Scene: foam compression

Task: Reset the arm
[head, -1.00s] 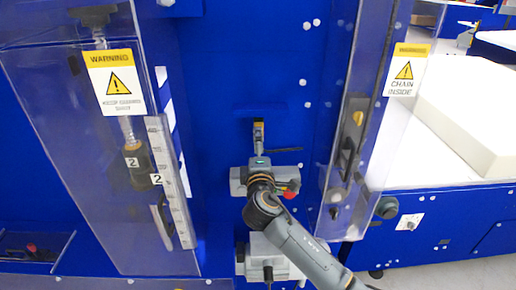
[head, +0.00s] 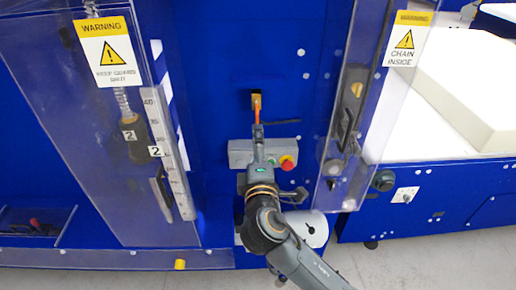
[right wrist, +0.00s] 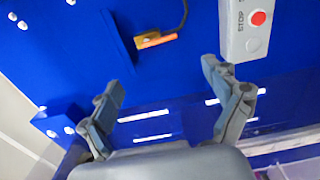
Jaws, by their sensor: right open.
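My right gripper (head: 259,142) stands in front of the grey control box in the head view, its fingers pointing up the picture. In the right wrist view the gripper (right wrist: 162,78) is open, with its two fingers wide apart and nothing between them. An orange lever (head: 257,112) on the blue machine shows just above the gripper in the head view. It also shows in the right wrist view (right wrist: 156,40), beyond the fingertips and apart from them. My left gripper is not in view.
The grey control box (head: 240,152) carries a red stop button (head: 287,162). Clear guards with warning signs stand left (head: 108,55) and right (head: 407,38) of the arm. A white foam block (head: 470,95) lies at the right. The blue panel (head: 225,60) above is bare.

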